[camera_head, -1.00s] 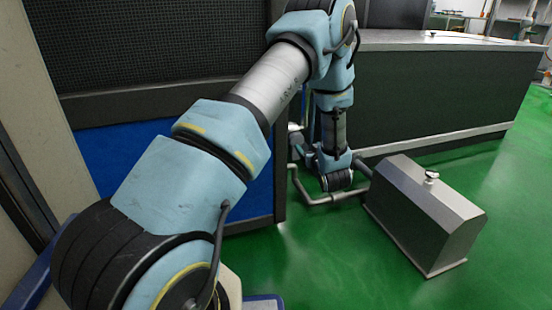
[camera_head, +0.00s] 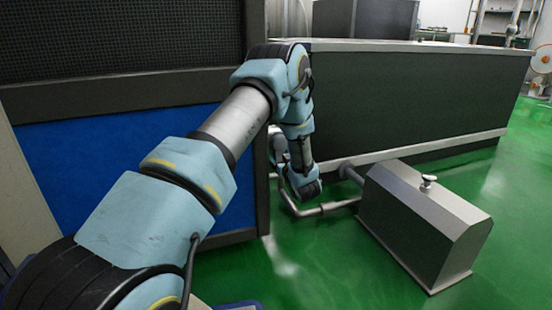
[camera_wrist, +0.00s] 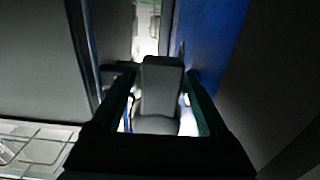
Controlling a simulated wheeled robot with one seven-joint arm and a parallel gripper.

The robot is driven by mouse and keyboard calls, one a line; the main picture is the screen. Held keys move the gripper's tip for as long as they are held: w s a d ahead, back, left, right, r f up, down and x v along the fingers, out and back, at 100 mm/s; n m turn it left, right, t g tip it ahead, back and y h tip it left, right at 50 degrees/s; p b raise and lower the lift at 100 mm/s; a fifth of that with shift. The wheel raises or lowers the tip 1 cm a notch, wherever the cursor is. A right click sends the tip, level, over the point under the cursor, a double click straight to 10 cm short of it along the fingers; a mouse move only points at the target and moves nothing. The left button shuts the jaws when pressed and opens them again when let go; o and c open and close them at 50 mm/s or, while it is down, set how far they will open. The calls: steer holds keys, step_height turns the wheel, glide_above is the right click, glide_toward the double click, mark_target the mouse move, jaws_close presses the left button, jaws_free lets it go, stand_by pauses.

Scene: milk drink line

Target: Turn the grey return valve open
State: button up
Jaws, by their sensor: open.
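In the wrist view a grey, blunt-ended piece (camera_wrist: 161,90), which looks like the grey return valve's handle, stands between the two dark fingers of my gripper (camera_wrist: 158,76). The fingers are apart, one on each side of it. The picture is dark, and I cannot tell whether either finger touches it. In the head view my arm reaches down into the gap between the blue panel and the long dark counter. My fingers and the valve handle are hidden there behind my arm.
A blue-panelled machine (camera_head: 120,150) stands close on the left of my arm. The long dark counter (camera_head: 410,100) is behind. A metal box (camera_head: 420,225) with a small knob stands on the green floor, joined to a low grey pipe (camera_head: 325,210). Floor is clear in front of it.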

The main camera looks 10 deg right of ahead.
steer(key=shift+w+a, duration=0.1)
steer(key=shift+w, duration=0.8)
jaws_close()
stand_by(0.9)
